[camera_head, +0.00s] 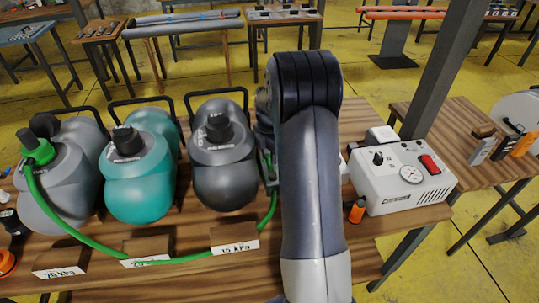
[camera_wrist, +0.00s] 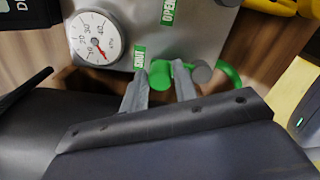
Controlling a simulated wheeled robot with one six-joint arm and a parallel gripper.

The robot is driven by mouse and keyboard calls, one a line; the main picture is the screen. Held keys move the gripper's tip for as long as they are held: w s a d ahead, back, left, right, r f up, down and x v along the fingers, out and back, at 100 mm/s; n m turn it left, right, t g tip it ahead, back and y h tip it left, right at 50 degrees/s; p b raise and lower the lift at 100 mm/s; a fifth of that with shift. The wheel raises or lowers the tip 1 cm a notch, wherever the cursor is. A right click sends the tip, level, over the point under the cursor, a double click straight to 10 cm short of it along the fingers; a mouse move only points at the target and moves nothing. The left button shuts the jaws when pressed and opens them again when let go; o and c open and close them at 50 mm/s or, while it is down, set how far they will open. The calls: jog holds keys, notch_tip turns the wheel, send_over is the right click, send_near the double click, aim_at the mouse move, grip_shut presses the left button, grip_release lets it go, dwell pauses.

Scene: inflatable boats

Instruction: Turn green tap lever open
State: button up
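In the wrist view a green tap lever (camera_wrist: 160,74) with a rounded end sits below the grey panel. Its end is close to the green SHUT label (camera_wrist: 139,57); the green OPEN label (camera_wrist: 169,12) is higher up and to the right. My gripper (camera_wrist: 160,86) has its two grey fingers apart, one on each side of the lever's rounded end. Contact with the lever cannot be made out. A grey round knob (camera_wrist: 203,74) is just right of the fingers. In the head view my arm hides the gripper and lever.
A pressure gauge (camera_wrist: 96,38) is left of the labels. A green hose (camera_head: 86,247) runs along the bench front past grey and teal cylinders (camera_head: 138,175).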

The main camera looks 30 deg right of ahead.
grip_shut()
jog(key=shift+d+m, duration=0.15)
jog(key=shift+m, duration=0.15)
jog(key=m, duration=0.1)
jog(key=d+m, duration=0.1)
jog(key=shift+s+m, duration=0.3)
jog(key=shift+m, duration=0.1)
jog(key=m, duration=0.1)
jog(key=d+m+b, duration=0.1)
jog(key=shift+s+m, duration=0.4)
jog(key=m, duration=0.1)
jog(key=s+d+m, duration=0.1)
jog(key=m, duration=0.1)
jog(key=shift+s, duration=0.15)
jog(key=shift+s+d+m+b, duration=0.15)
jog(key=shift+s+m, duration=0.15)
jog(key=shift+m, duration=0.4)
jog(key=shift+s+d+m+b, duration=0.15)
jog(key=shift+s+m, duration=0.1)
jog(key=shift+m, duration=0.45)
jog(key=shift+a, duration=0.1)
